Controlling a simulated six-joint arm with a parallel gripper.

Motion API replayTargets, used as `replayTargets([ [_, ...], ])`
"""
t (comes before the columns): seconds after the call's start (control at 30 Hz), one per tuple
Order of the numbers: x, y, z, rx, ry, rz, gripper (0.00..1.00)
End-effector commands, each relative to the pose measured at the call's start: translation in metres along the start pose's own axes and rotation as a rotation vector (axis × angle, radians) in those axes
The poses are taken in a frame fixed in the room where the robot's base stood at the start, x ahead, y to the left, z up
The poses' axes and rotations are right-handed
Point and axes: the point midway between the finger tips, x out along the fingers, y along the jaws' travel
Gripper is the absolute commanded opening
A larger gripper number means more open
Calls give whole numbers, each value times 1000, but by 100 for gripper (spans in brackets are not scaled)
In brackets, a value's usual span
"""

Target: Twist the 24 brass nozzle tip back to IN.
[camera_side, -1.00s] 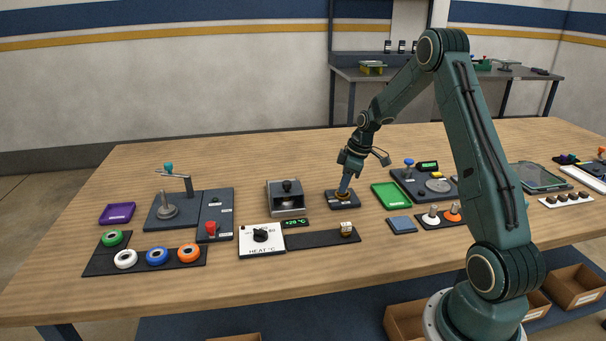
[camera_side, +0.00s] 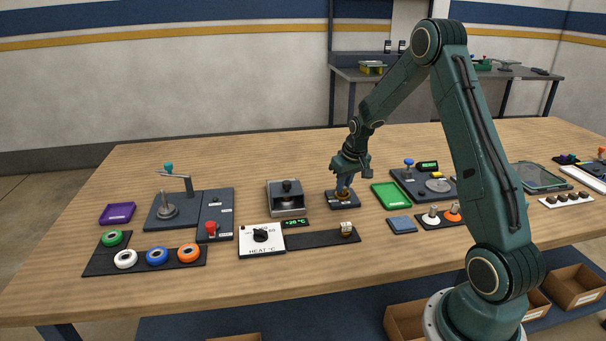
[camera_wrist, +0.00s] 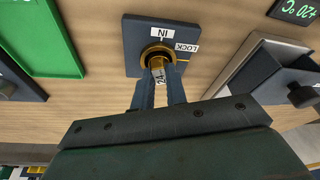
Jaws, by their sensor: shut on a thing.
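The brass nozzle tip (camera_wrist: 158,54), with a 24 label on its side, sits in a round seat on a small dark block (camera_wrist: 135,47). The block has an IN label (camera_wrist: 161,34) at its top and a LOCK label (camera_wrist: 187,47) at the right in the wrist view. My gripper (camera_wrist: 159,88) is shut on the tip, one finger on each side of the 24 label. A thin brass strip shows right of the tip, below LOCK. In the side view the block (camera_side: 343,200) is mid-table, with my gripper (camera_side: 344,187) coming down on it from above.
A green tray (camera_side: 390,196) lies close to the right of the block. A metal box with a black knob (camera_side: 287,197) stands to its left. A heat dial panel (camera_side: 262,240) and a dark strip lie nearer the front. Bare table lies behind the block.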

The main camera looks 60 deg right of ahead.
Motion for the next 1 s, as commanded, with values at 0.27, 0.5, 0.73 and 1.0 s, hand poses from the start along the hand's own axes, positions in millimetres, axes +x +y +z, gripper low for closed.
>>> replayTargets([
  [0.27, 0, -2, 0, 210, 0, 58, 0],
  [0.5, 0, -2, 0, 351, 0, 97, 0],
  [0.73, 0, -1, 0, 367, 0, 101, 0],
  [1.0, 0, -1, 1, 365, 0, 101, 0],
])
